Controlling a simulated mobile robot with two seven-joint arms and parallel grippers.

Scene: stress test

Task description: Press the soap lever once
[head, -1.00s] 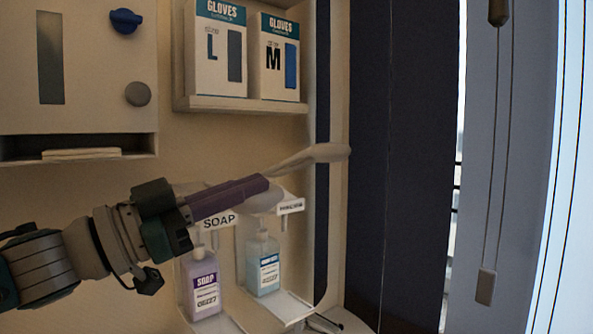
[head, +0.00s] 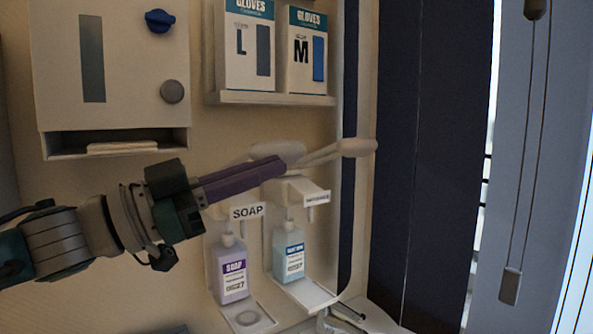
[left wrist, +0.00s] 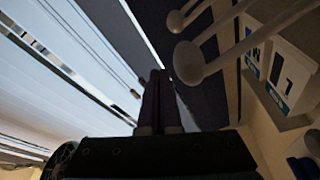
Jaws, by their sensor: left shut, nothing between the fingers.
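The soap dispenser, marked by a SOAP sign (head: 247,211), hangs on the wall with a purple-labelled bottle (head: 231,272). Pale levers with rounded ends stick out above the dispensers. The nearer-left one, apparently the soap lever (head: 290,149), shows just above my fingertips. My left gripper (head: 283,165) is shut and empty, its purple fingers crossing in front of the dispenser tops and hiding part of them. I cannot tell whether it touches the lever. In the left wrist view the shut fingers (left wrist: 158,95) point up beside a rounded lever end (left wrist: 188,62). My right gripper is not in view.
A second dispenser with a blue-labelled bottle (head: 289,258) stands right beside the soap, with its own lever (head: 358,147). Glove boxes (head: 303,55) sit on a shelf above. A towel dispenser (head: 130,75) is at upper left. A blind cord (head: 527,130) hangs at right.

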